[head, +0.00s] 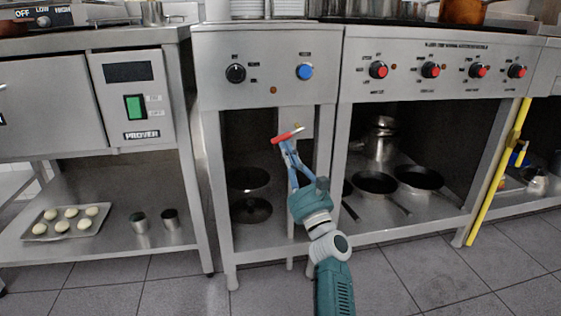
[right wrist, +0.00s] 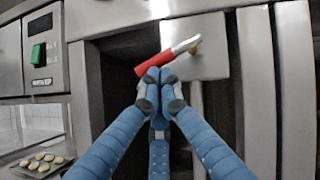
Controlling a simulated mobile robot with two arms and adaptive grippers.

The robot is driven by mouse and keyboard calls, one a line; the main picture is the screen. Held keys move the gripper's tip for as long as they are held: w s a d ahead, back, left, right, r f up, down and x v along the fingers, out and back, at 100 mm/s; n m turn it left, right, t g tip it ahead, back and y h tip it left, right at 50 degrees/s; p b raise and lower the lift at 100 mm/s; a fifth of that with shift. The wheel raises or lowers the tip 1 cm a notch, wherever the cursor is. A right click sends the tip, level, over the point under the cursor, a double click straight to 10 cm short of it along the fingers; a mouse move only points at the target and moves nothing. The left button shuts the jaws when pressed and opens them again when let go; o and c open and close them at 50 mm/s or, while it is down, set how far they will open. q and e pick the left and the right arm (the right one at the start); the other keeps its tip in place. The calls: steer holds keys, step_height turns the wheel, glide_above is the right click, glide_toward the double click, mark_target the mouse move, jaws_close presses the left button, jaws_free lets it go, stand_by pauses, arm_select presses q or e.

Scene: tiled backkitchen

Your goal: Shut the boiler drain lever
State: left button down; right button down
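The boiler drain lever has a red grip (head: 286,135) and a bare metal end at a brass-coloured pivot, on a grey panel under the middle unit. It tilts, with its red end lower left and its pivot end upper right. In the right wrist view the red grip (right wrist: 155,64) lies just beyond my fingertips. My right gripper (head: 289,146) is at the underside of the lever's red end; its blue fingertips (right wrist: 159,77) are together, with nothing seen between them. They look to be touching the grip or very close to it. My left gripper is out of view.
Above the lever is the front panel (head: 268,68) with a black and a blue knob. Cabinet legs and dark pans (head: 250,180) flank my right arm. A prover (head: 136,100) and bun tray (head: 66,225) are left; a yellow post (head: 497,172) is right.

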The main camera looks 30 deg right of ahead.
steer(key=shift+w+a+r, duration=0.1)
steer(key=shift+a+r, duration=0.1)
steer(key=shift+a, duration=0.05)
steer(key=shift+w+a+r, duration=0.1)
steer(key=shift+a+r, duration=0.15)
steer(key=shift+r, duration=0.05)
stand_by(0.9)
stand_by(0.5)
steer(key=v, duration=0.7)
steer(key=shift+s, duration=0.25)
steer(key=shift+f, duration=0.15)
